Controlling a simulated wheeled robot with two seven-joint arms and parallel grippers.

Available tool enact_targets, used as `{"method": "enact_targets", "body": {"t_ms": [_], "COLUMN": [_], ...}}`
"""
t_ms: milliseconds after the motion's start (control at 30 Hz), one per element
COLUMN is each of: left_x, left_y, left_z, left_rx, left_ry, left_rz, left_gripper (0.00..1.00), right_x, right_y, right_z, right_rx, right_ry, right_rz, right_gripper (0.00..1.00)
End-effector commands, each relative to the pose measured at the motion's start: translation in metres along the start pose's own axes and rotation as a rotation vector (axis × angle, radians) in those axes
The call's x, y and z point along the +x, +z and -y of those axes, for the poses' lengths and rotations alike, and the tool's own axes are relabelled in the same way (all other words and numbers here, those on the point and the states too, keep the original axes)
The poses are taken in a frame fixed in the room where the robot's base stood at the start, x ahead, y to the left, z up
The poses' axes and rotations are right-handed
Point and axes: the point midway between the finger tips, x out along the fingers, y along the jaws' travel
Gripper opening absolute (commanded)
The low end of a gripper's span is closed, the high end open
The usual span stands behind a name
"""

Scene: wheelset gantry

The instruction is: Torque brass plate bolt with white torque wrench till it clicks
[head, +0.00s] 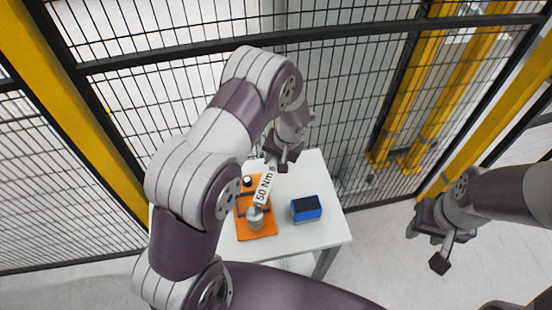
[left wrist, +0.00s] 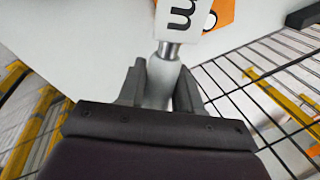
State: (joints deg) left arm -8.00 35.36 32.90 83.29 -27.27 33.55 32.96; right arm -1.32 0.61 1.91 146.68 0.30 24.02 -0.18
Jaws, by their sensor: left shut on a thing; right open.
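The white torque wrench (head: 264,188), marked "50 Nm", lies over an orange board on the table in the head view. My left gripper (head: 283,160) is shut on its upper end. In the left wrist view the fingers (left wrist: 160,88) close around a pale handle, with a silver shaft (left wrist: 168,50) beyond and a white label ending in "m". The wrench's lower end is at a grey round part (head: 256,218) on the board; I cannot tell whether they touch. I cannot make out the brass plate or its bolt. My right gripper (head: 438,243) is open and empty, right of the table.
A blue box (head: 306,208) stands right of the board. Black mesh fencing (head: 150,60) and yellow posts (head: 410,90) stand behind the table.

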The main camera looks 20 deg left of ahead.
Motion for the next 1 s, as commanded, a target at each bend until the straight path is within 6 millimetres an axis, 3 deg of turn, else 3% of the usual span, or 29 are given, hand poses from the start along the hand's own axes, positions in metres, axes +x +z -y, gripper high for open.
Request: {"method": "enact_targets", "body": {"t_ms": [1000], "left_x": [0.0052], "left_y": [-0.0001], "left_z": [-0.0017], "left_rx": [0.001], "left_ry": [0.0], "left_rz": [-0.001], "left_gripper": [0.0], "right_x": [0.0092], "right_y": [0.0011], "right_z": [0.0], "right_rx": [0.0], "right_ry": [0.0], "right_rz": [0.0], "right_gripper": [0.43]}}
